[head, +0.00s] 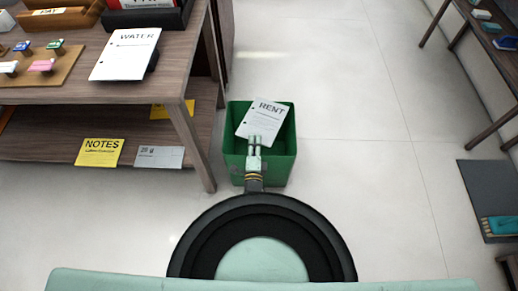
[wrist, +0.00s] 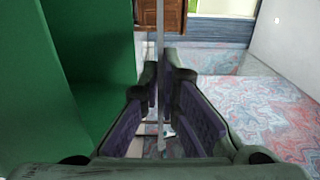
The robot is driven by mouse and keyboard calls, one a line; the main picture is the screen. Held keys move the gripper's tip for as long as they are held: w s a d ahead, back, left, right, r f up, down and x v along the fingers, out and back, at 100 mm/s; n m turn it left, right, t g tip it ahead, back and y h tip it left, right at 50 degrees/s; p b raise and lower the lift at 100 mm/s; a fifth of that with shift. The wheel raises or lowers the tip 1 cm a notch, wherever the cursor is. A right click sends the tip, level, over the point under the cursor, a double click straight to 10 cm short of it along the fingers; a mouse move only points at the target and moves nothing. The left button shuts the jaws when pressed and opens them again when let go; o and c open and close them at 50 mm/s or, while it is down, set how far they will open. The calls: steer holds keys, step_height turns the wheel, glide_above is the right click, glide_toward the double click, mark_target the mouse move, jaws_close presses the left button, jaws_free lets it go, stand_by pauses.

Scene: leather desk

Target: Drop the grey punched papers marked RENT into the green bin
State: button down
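The grey punched papers marked RENT (head: 267,114) show tilted over the opening of the green bin (head: 282,168), their top edge reaching past its far rim in the picture. My gripper (head: 256,142) is at their lower edge, above or within the bin's opening; the exact height is hard to tell. In the wrist view my gripper's fingers (wrist: 160,85) are closed on the papers, seen edge-on as a thin upright strip (wrist: 160,35). The bin's green wall (wrist: 90,60) fills the left of that view. The bin's floor is mostly hidden.
A wooden desk (head: 180,85) stands left of the bin, with papers marked WATER (head: 126,54) on top. A yellow NOTES sheet (head: 100,152) and a grey sheet (head: 159,157) are on its lower shelf. Pale floor (head: 345,120) right of the bin is clear.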

steer(key=c, duration=2.3)
jaws_free()
steer(key=o, duration=0.6)
steer(key=shift+r, duration=0.1)
